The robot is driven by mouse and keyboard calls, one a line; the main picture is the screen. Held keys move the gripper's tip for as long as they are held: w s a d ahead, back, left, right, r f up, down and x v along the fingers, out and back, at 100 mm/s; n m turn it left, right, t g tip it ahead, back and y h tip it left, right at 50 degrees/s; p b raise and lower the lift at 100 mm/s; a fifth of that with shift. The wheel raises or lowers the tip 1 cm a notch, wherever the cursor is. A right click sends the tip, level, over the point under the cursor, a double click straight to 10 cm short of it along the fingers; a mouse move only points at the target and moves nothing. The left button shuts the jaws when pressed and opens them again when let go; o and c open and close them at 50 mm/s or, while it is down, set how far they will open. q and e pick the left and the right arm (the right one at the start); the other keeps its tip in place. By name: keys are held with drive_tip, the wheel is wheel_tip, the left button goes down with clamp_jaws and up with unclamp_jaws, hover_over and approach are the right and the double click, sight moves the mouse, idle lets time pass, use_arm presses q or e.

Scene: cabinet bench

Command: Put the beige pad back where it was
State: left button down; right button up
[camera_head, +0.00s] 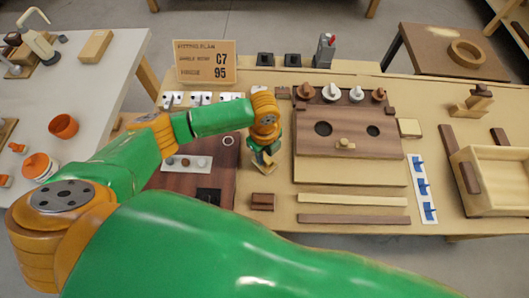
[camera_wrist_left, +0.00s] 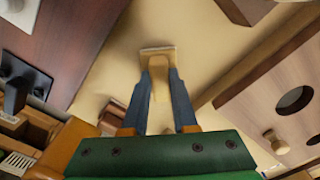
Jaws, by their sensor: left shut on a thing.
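My left gripper (camera_head: 263,163) reaches over the bench in the strip between the dark brown board and the wooden cabinet. In the left wrist view the gripper (camera_wrist_left: 160,85) has its two blue-grey fingers closed on a light beige piece, which I take for the beige pad (camera_wrist_left: 158,51). The pad has a flat end at the fingertips and a rounded part between the fingers. In the head view the gripper mostly hides it. Whether the pad touches the bench top is not clear. My right gripper is not in view.
The wooden cabinet (camera_head: 350,173) with dark round holes and a knob stands right of the gripper. The dark brown board (camera_head: 222,180) lies left. A small brown block (camera_head: 262,201) sits just in front. A sign (camera_head: 205,63) stands behind. An open wooden box (camera_head: 490,205) is far right.

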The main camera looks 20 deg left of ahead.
sight(265, 156)
use_arm(q)
drive_tip(key=shift+f, duration=0.1)
drive_tip(key=c, duration=0.7)
unclamp_jaws()
wheel_tip(265, 156, up, 12)
